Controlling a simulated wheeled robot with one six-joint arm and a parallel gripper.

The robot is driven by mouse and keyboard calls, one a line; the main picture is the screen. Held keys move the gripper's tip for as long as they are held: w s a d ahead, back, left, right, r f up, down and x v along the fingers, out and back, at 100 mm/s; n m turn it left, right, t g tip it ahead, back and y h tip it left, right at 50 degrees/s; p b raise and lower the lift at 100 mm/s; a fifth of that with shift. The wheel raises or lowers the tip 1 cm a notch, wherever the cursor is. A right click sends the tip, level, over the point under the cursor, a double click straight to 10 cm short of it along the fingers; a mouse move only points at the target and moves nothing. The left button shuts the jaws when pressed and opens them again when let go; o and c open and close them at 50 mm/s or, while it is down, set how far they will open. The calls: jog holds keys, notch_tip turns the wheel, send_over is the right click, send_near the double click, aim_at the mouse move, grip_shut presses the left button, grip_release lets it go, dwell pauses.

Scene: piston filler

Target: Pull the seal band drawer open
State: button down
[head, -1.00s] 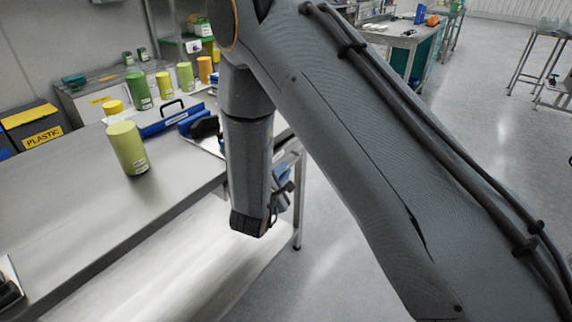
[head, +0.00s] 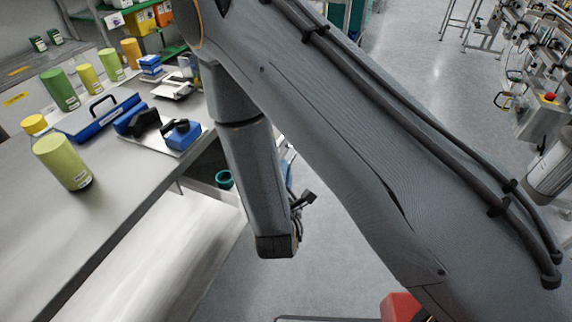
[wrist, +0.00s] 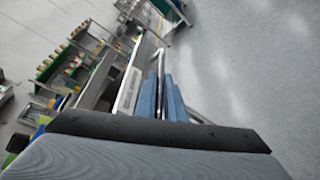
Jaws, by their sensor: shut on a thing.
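In the head view, an open drawer (head: 205,188) sticks out from under the worktable's edge, with a teal ring (head: 223,179) in it. My arm hides its right part and front. In the wrist view, the blue fingers of my gripper (wrist: 161,98) are shut on a thin metal bar, the drawer handle (wrist: 161,72). A pale panel (wrist: 128,91), which looks like the drawer front, is just left of the fingers. In the head view, my gripper is mostly hidden behind my forearm.
The worktable (head: 120,200) holds yellow and green canisters (head: 62,161), a blue case (head: 98,117) and a blue tool (head: 181,134). Open grey floor (head: 330,230) lies right of the table. A red object (head: 400,306) shows at the bottom, and machines (head: 540,120) stand at far right.

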jog(key=c, duration=1.8)
grip_release()
jog(key=shift+c, duration=0.2)
jog(key=shift+s, duration=0.15)
jog(key=v, duration=0.7)
jog(key=shift+s+b, duration=0.35)
jog(key=shift+b, duration=0.1)
